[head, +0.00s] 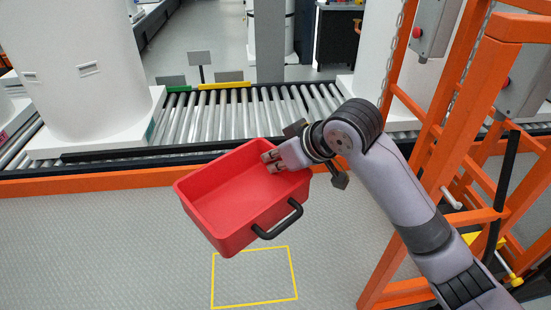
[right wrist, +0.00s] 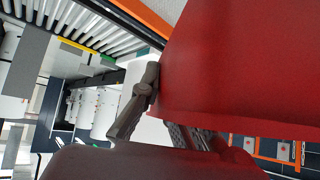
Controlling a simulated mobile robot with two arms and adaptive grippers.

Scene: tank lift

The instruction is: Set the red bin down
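The red bin (head: 225,205) is in the middle of the head view, empty and tilted, with a black handle (head: 278,220) on its near right side. It appears to hang in the air above the floor. My right gripper (head: 271,158) is at the bin's far right wall and appears shut on its rim. In the right wrist view the bin (right wrist: 240,70) fills the upper right, with the gripper fingers against its lower edge; the exact grip is partly hidden. A yellow outlined rectangle (head: 254,303) is on the floor below the bin. My left gripper is not in view.
A roller conveyor (head: 230,115) with an orange edge runs behind the bin. White tanks (head: 75,65) stand on it at the left and right. An orange frame (head: 430,170) stands close to my right arm. The grey floor (head: 100,250) at the left is clear.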

